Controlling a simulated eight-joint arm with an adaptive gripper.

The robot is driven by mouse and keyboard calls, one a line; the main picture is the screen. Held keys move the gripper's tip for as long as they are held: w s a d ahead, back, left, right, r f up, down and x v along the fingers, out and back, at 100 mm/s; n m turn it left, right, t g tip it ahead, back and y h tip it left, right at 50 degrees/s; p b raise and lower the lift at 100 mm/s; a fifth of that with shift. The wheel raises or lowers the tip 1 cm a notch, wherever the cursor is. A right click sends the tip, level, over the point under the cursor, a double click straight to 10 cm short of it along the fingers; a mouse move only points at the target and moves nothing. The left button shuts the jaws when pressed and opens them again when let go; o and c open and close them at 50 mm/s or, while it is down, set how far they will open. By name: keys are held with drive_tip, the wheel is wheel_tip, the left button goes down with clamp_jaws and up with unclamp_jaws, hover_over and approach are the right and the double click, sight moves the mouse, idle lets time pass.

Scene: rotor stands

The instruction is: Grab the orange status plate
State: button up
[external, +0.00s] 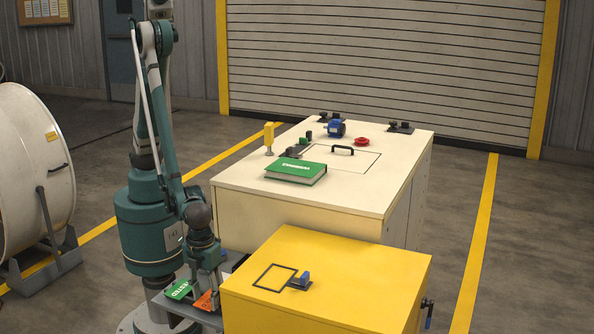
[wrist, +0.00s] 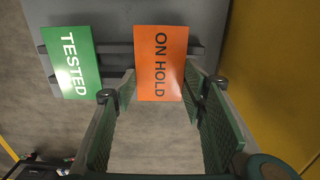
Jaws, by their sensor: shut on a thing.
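The orange status plate (wrist: 161,63), marked ON HOLD, lies between the two fingers of my gripper in the wrist view. My gripper (external: 207,281) is shut on it, with one finger at each side edge. In the external view the orange plate (external: 206,301) shows low beside the yellow cabinet, partly hidden by my fingers. A green plate marked TESTED (wrist: 70,62) is left of it, apart from my gripper, and also shows in the external view (external: 178,289).
The yellow cabinet (external: 330,262) stands close to the right of my gripper, with a black square outline and a small blue part on top. A cream bench (external: 240,185) behind it holds a green book (external: 296,171) and several small parts.

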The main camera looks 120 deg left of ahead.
sight(208, 302)
idle(0.5)
drive_tip(key=shift+w+r+p, duration=0.1)
drive_tip(key=shift+r+p, duration=0.05)
drive_tip(key=shift+p, duration=0.25)
wheel_tip(208, 302, up, 10)
drive_tip(key=p, duration=0.2)
